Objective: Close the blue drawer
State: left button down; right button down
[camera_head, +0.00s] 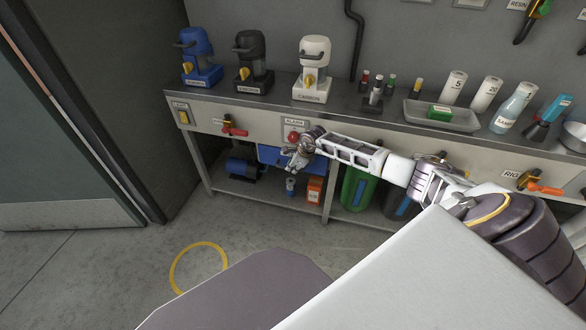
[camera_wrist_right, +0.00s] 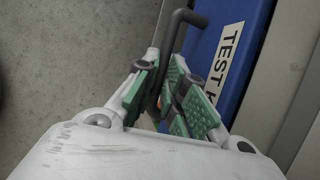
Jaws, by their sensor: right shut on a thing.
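The blue drawer (camera_head: 268,155) is under the workbench, below the red alarm button. Its blue front (camera_wrist_right: 233,45) fills the upper right of the right wrist view, with a white label reading "TEST", the rest cut off. A dark bar handle (camera_wrist_right: 172,35) stands out from that front. My right gripper (camera_head: 297,158) is at the drawer front and hides part of it. In the wrist view its green-padded fingers (camera_wrist_right: 160,95) are shut around the handle. How far out the drawer stands is hard to tell. My left gripper is not in view.
The workbench top (camera_head: 345,108) holds blue, black and white machines, small bottles and a tray (camera_head: 440,115). Below stand a dark blue motor (camera_head: 243,168), an orange container (camera_head: 314,190) and a green cylinder (camera_head: 357,190). The floor in front at left is clear.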

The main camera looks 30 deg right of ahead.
jog(key=shift+w+d+r, duration=0.1)
jog(key=shift+d+r, duration=0.05)
jog(key=shift+d, duration=0.15)
jog(key=c, duration=1.8)
grip_release()
jog(key=o, duration=0.3)
jog(key=shift+a, duration=0.1)
jog(key=shift+v, duration=5.9)
